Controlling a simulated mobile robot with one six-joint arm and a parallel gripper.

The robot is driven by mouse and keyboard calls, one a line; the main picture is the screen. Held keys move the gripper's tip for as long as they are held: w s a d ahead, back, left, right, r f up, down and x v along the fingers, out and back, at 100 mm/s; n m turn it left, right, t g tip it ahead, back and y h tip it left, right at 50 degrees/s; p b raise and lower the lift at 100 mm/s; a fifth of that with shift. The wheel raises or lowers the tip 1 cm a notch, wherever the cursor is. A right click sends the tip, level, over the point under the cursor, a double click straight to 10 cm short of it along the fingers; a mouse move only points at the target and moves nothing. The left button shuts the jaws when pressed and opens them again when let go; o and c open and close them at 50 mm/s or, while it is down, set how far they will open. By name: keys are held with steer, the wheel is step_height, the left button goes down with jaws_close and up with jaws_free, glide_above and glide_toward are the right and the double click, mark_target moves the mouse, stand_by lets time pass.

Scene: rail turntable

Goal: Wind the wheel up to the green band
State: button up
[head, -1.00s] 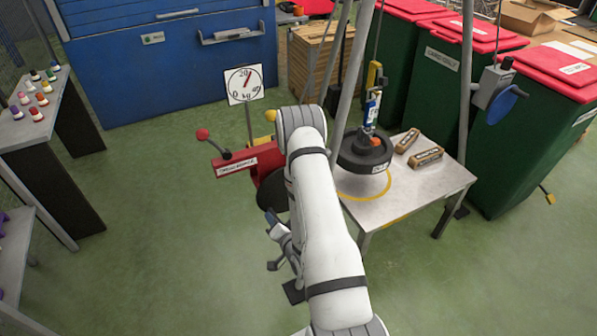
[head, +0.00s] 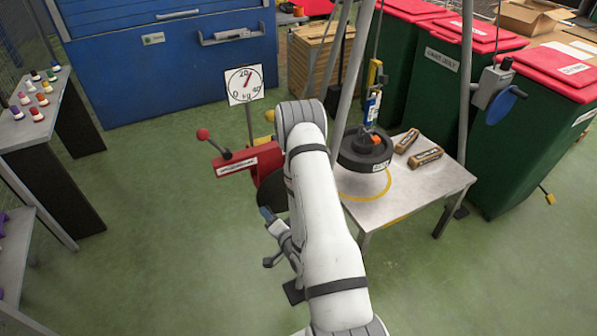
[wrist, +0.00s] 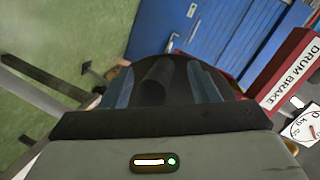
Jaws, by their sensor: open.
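A black wheel (head: 365,153) with a white label hangs from a blue and yellow hook assembly (head: 373,100) above a grey table. My gripper (head: 268,238) is open, below and in front of the brake. Its two blue-grey fingers show apart in the wrist view (wrist: 160,82). I cannot make out a green band.
A dial (head: 244,85) marked in kg stands behind the brake. The table (head: 430,190) holds two brown blocks (head: 425,157) and a yellow ring mark. Green bins (head: 440,80) stand at right, a blue cabinet (head: 160,60) behind.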

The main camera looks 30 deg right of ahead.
steer(key=shift+s+f, duration=0.15)
steer(key=shift+s, duration=0.4)
steer(key=f+b+v, duration=0.1)
steer(key=b+v, duration=0.1)
steer(key=v, duration=0.4)
steer(key=shift+s+a+b, duration=0.3)
steer(key=shift+s+b, duration=0.05)
steer(key=shift+s, duration=0.25)
steer(key=shift+f, duration=0.1)
